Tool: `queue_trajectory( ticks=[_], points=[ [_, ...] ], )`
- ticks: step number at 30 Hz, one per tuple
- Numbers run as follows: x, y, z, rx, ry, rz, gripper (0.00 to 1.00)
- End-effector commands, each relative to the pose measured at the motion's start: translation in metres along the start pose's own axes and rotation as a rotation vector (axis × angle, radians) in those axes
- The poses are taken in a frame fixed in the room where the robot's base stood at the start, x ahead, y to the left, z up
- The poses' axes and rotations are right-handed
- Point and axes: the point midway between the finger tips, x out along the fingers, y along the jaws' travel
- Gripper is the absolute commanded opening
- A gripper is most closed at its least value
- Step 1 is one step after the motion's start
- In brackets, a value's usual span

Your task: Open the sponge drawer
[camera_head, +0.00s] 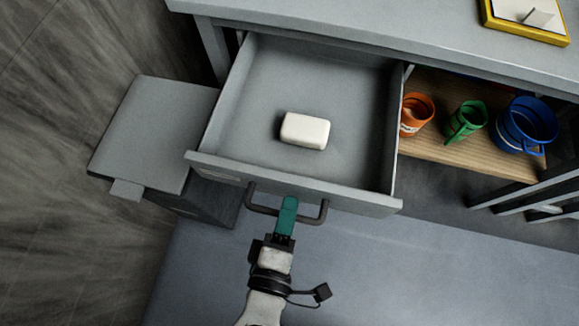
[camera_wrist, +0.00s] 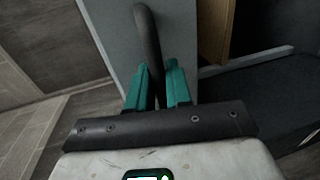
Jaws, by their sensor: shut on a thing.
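The grey drawer (camera_head: 265,75) is pulled far out from under the grey worktop in the head view. A white sponge-like block (camera_head: 305,130) lies inside it near the middle. A dark bar handle (camera_head: 262,208) runs along the drawer's front. My gripper (camera_head: 287,212) is at the handle, with its green fingers on the bar. In the wrist view, the handle (camera_wrist: 146,40) passes between the two green fingers of my gripper (camera_wrist: 158,85), which is shut on it.
A grey box-like piece with a lid (camera_head: 155,135) stands left of the drawer. On a wooden shelf (camera_head: 450,150) to the right are an orange mug (camera_head: 416,112), a green mug (camera_head: 466,121) and blue mugs (camera_head: 526,125). A yellow-edged tray (camera_head: 525,36) is on the worktop. Floor before the drawer is clear.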

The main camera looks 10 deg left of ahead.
Motion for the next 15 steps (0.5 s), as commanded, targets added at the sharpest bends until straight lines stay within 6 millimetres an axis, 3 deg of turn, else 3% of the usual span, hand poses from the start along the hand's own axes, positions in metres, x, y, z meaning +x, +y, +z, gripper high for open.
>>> queue_trajectory(
  ticks=[6,7,12,15],
  points=[
    [0.0001,-0.0011,0.0,-0.001,0.0,-0.002,0.0],
    [0.0001,-0.0011,0.0,-0.001,0.0,-0.002,0.2],
    [0.0003,-0.0007,0.0,0.0,0.0,-0.001,0.35],
    [0.0003,-0.0005,0.0,0.0,0.0,-0.001,0.35]
  ],
)
